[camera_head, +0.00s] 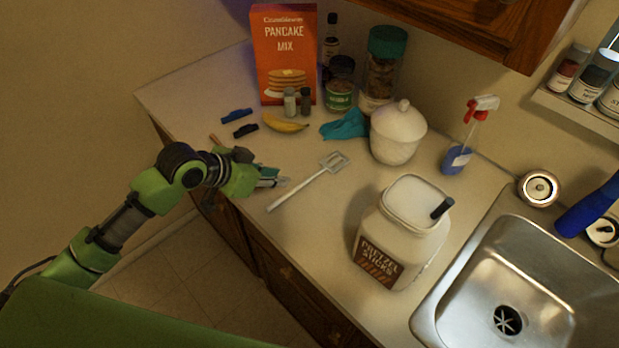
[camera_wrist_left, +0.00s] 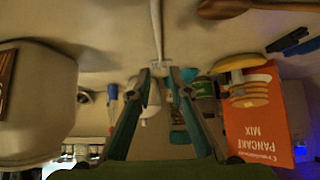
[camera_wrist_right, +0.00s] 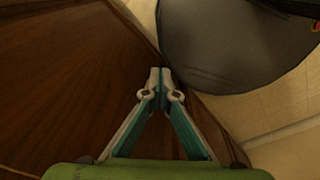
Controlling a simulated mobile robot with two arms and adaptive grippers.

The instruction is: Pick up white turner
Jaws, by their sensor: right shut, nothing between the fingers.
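The white turner (camera_head: 306,184) lies on the counter in the head view, its slotted head toward the back and its handle toward the front edge. My left gripper (camera_head: 284,181) is just left of its handle, apart from it as far as I can tell. In the left wrist view the turner (camera_wrist_left: 157,30) runs from the top edge down toward the fingertips. My left gripper (camera_wrist_left: 159,74) has its fingertips a little apart, with nothing clearly held. My right gripper (camera_wrist_right: 159,72) is shut and empty, beside a brown wooden surface.
A pretzel jar (camera_head: 405,235) stands right of the turner, before the sink (camera_head: 515,275). Behind are a white lidded jar (camera_head: 396,140), teal cloth (camera_head: 346,125), banana (camera_head: 285,123) and pancake mix box (camera_head: 284,55). A wooden-handled utensil (camera_wrist_left: 230,8) lies near my left gripper.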

